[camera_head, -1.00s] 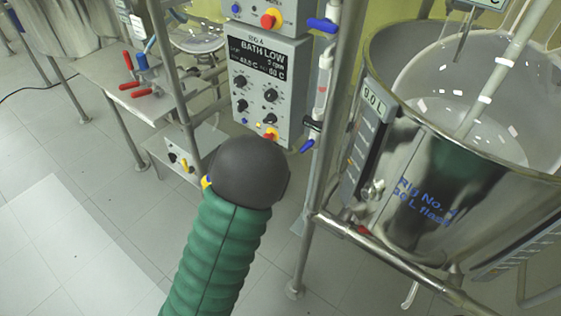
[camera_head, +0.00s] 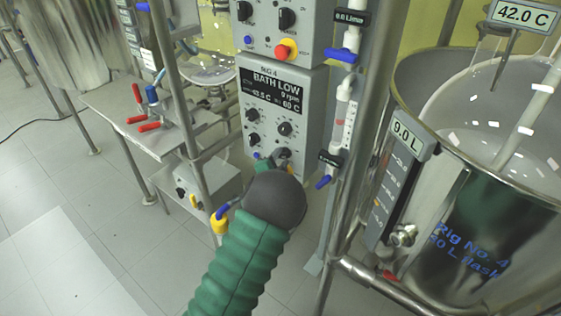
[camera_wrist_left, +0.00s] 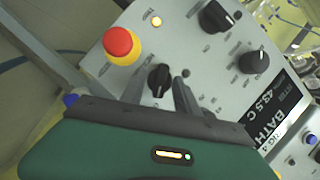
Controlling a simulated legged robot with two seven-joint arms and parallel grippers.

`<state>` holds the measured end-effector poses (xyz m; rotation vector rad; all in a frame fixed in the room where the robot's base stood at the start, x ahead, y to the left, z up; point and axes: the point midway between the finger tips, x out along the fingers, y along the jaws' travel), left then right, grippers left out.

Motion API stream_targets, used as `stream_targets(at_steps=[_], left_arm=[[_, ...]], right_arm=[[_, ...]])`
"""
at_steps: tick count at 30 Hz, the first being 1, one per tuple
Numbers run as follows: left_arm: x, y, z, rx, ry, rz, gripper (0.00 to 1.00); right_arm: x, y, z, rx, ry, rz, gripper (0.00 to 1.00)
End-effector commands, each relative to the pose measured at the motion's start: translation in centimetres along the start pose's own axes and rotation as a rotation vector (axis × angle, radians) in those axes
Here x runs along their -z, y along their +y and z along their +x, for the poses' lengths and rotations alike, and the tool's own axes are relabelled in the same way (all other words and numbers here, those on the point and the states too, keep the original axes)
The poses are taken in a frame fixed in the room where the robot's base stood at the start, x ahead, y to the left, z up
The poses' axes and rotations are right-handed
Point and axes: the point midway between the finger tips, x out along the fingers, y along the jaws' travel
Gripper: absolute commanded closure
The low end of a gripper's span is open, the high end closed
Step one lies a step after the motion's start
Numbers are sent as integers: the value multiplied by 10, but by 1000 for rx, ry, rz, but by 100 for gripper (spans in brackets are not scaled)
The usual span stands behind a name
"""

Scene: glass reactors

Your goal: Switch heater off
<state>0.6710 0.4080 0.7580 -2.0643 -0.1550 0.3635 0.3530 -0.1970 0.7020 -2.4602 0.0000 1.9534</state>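The grey control box (camera_head: 283,108) has a dark display reading BATH LOW, 9 rpm, 43.5 C and 60 C. Several black knobs are on its face. In the left wrist view, a black knob (camera_wrist_left: 160,80) sits beside a red stop button (camera_wrist_left: 120,43) on a yellow base. A small yellow lamp (camera_wrist_left: 157,21) shows near them. My left gripper (camera_wrist_left: 182,92) has its dark fingers close beside that knob; contact cannot be told. My dark wrist and green sleeve cover the box's lower part in the head view. My right gripper is not in view.
A steel vessel with a glass flask (camera_head: 480,225) stands close on the right. A metal post (camera_head: 362,140) and valve tubing with blue handles (camera_head: 323,182) stand between it and the box. A shelf with red-handled valves (camera_head: 150,127) is at left. Floor is free front left.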

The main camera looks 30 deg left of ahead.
Motion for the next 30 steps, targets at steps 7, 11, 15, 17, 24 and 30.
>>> stream_targets(at_steps=[7, 11, 15, 17, 24, 30], left_arm=[[0, 0, 1, 0, 0, 0, 65], [0, 0, 1, -1, 0, 0, 82], [0, 0, 1, -1, 0, 0, 100], [0, 0, 0, -2, 0, 0, 100], [0, 1, 0, -4, 0, -2, 100], [1, 0, 0, -20, -1, -34, 100]], right_arm=[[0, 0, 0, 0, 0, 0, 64], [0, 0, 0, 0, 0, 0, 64], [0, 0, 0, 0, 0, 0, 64], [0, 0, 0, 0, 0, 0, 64], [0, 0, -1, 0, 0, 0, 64], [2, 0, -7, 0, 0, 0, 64]])
